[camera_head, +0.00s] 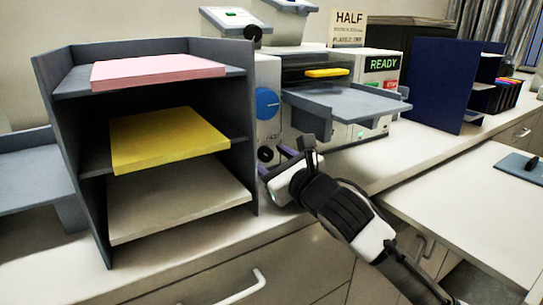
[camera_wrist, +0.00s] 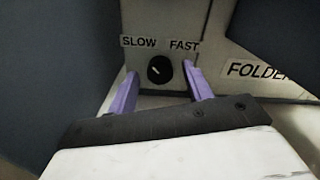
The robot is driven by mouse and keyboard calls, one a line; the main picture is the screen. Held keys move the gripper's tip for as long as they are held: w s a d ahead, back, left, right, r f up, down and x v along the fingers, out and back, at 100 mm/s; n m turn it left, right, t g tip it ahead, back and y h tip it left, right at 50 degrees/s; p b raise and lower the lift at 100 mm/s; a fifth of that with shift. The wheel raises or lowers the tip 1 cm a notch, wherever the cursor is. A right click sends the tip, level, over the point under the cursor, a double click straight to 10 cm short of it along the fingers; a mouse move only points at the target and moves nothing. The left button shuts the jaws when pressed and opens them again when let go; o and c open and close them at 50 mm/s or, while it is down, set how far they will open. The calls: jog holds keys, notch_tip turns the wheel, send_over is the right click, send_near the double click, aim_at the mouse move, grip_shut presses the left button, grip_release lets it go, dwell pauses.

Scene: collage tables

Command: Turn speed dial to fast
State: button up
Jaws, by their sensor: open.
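The speed dial (camera_wrist: 160,69) is a small black knob with a light pointer mark, on the pale front panel of the folder machine. The labels SLOW (camera_wrist: 139,41) and FAST (camera_wrist: 184,46) sit above it to the left and right. The pointer line slants toward the upper left, the SLOW side. My gripper (camera_wrist: 160,82) is open, its two purple fingers standing on either side of the dial; I cannot tell whether they touch it. In the head view, the dial (camera_head: 265,154) shows low on the machine, just left of my gripper (camera_head: 276,160).
A grey shelf (camera_head: 180,150) with pink, yellow and whitish paper stands close at left of the dial. A grey tray (camera_head: 340,104) juts out above right of my gripper. A blue round knob (camera_head: 267,103) is above the dial. A READY display (camera_head: 383,64) is at right.

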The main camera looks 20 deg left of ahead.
jog(key=shift+w+a, duration=0.15)
jog(key=shift+a, duration=0.05)
jog(key=c, duration=1)
jog(key=shift+f+m, duration=0.1)
jog(key=shift+m, duration=0.2)
jog(key=shift+f+m+b, duration=0.1)
jog(key=shift+m+b, duration=1)
jog(key=shift+m, duration=0.1)
jog(key=m+b, duration=0.2)
jog(key=m, duration=0.3)
jog(key=shift+m, duration=0.4)
